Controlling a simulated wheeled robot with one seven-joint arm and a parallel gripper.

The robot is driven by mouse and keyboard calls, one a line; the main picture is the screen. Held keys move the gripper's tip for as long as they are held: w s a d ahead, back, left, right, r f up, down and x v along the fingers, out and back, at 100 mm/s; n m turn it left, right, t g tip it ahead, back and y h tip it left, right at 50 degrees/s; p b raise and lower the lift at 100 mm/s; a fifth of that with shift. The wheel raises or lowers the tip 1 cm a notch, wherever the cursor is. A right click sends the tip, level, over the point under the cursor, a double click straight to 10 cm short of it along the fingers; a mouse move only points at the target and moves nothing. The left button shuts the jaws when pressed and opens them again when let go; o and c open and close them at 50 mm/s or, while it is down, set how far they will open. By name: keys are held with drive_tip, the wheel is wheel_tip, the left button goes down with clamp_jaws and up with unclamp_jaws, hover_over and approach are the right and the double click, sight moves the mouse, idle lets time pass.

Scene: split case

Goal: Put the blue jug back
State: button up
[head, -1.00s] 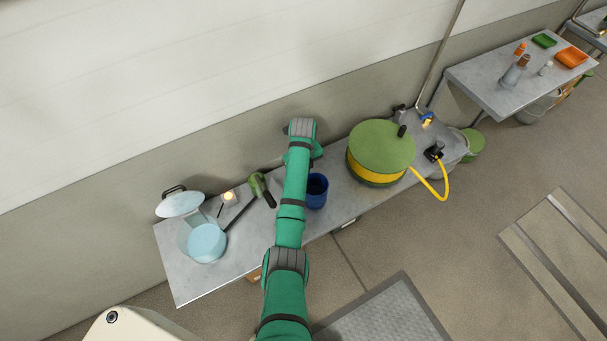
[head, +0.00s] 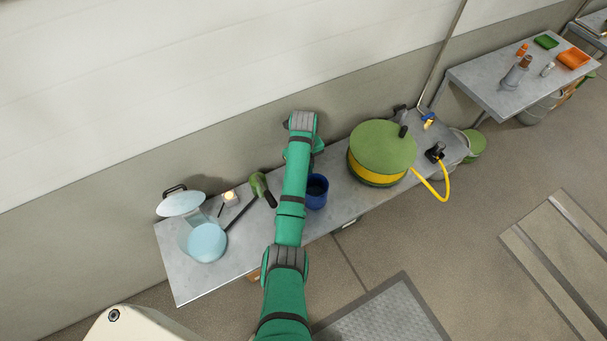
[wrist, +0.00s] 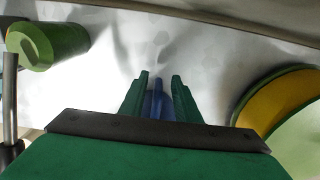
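The blue jug (head: 317,192) stands on the grey bench in the head view, just right of my arm, which covers part of it. My gripper (wrist: 160,86) is at the jug, pointing down at the bench, and my own arm hides it in the head view. In the wrist view a narrow blue part of the jug (wrist: 158,100) shows between the two green fingers. The fingers are some way apart. I cannot tell whether they press on the blue part or only stand around it.
A green and yellow drum (head: 381,152) with a yellow hose stands close on the right. The wall runs behind the bench (head: 180,283).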

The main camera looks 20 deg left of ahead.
wheel_tip(320, 180, up, 5)
drive_tip(key=shift+a+f, duration=0.1)
drive_tip(key=shift+s, duration=0.1)
idle(0.6)
